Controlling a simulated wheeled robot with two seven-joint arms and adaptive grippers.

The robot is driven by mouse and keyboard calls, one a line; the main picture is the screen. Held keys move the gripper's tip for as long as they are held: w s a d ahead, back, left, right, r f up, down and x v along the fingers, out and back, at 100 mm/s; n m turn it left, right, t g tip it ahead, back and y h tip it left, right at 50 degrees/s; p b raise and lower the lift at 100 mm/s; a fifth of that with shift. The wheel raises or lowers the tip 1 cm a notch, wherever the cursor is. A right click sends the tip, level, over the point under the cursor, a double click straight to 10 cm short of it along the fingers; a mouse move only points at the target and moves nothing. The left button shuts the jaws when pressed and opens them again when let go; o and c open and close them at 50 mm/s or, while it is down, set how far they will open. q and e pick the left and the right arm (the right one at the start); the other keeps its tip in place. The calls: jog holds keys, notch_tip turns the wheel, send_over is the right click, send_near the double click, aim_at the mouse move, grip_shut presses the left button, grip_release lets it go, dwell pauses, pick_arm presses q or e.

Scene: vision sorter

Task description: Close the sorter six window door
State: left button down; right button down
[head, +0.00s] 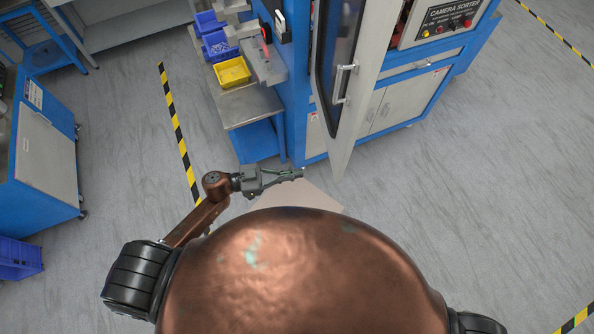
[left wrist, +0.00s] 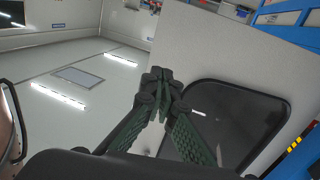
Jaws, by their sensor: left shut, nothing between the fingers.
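The sorter door (head: 366,85) stands swung open toward me from the blue and grey camera sorter (head: 405,90). It is pale grey with a dark window and a metal handle (head: 346,82), seen steeply from above. In the left wrist view the door panel (left wrist: 205,48) and its rounded dark window (left wrist: 240,105) fill the right half. My left gripper (head: 299,173) is shut and empty, left of and below the door's lower end in the head view. Its green fingers (left wrist: 160,78) meet in front of the panel in the wrist view; whether they touch it is unclear. My right gripper is out of sight.
A shelf with blue bins (head: 216,45) and a yellow bin (head: 232,72) stands left of the sorter. A blue cabinet (head: 45,150) is at the far left. Yellow and black tape (head: 178,130) marks the floor. The grey floor (head: 470,180) right of the door is clear.

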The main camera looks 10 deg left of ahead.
aim_at(338, 167)
pick_arm(q)
jog(key=p+x, duration=0.2)
jog(key=x, duration=0.7)
jog(key=shift+w+d+r, duration=0.1)
jog(key=shift+w+d, duration=0.1)
jog(key=shift+d, duration=0.1)
jog(key=shift+w+d, duration=0.2)
jog(key=shift+d, duration=0.45)
